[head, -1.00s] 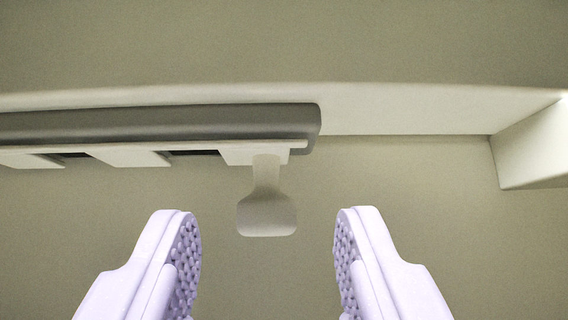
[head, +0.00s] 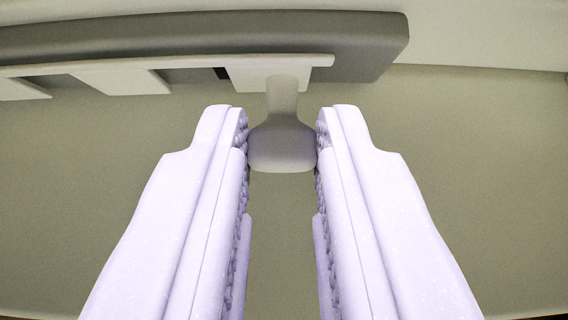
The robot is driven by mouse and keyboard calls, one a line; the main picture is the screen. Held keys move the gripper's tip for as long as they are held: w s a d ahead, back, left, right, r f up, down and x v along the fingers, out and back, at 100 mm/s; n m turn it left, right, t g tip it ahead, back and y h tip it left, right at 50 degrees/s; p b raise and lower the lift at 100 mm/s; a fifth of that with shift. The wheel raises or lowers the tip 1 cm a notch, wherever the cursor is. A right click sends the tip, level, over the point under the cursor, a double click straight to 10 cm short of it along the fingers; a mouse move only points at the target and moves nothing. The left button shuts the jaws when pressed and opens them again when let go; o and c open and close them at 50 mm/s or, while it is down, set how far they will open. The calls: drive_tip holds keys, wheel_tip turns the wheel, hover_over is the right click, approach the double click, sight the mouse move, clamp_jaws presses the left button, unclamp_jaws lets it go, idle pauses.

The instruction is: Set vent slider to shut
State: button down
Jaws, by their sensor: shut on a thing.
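The vent slider's pale knob (head: 282,145) hangs on a short stem from the right end of a slotted slider plate (head: 130,78). The plate lies along a dark grey vent housing (head: 330,38). My gripper (head: 282,140) is shut on the knob, with one textured pad touching each side of it. Pale plate tabs cover much of the vent, with dark gaps showing between some of them. A small black gap (head: 221,74) shows just left of the tab above the knob.
A pale ledge (head: 480,40) runs behind and to the right of the housing. The greenish-beige surface (head: 480,180) around and below my gripper is clear.

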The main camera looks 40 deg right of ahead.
drive_tip(key=shift+w+a+r, duration=0.1)
drive_tip(key=shift+w+a, duration=0.25)
drive_tip(key=shift+a, duration=0.15)
drive_tip(key=c, duration=1)
unclamp_jaws()
drive_tip(key=shift+a, duration=0.1)
drive_tip(key=p+v, duration=0.3)
drive_tip(key=v, duration=0.3)
drive_tip(key=shift+s+a+r, duration=0.1)
drive_tip(key=shift+s+r, duration=0.1)
drive_tip(key=shift+r, duration=0.1)
drive_tip(key=shift+s+a+r, duration=0.2)
drive_tip(key=shift+s, duration=0.15)
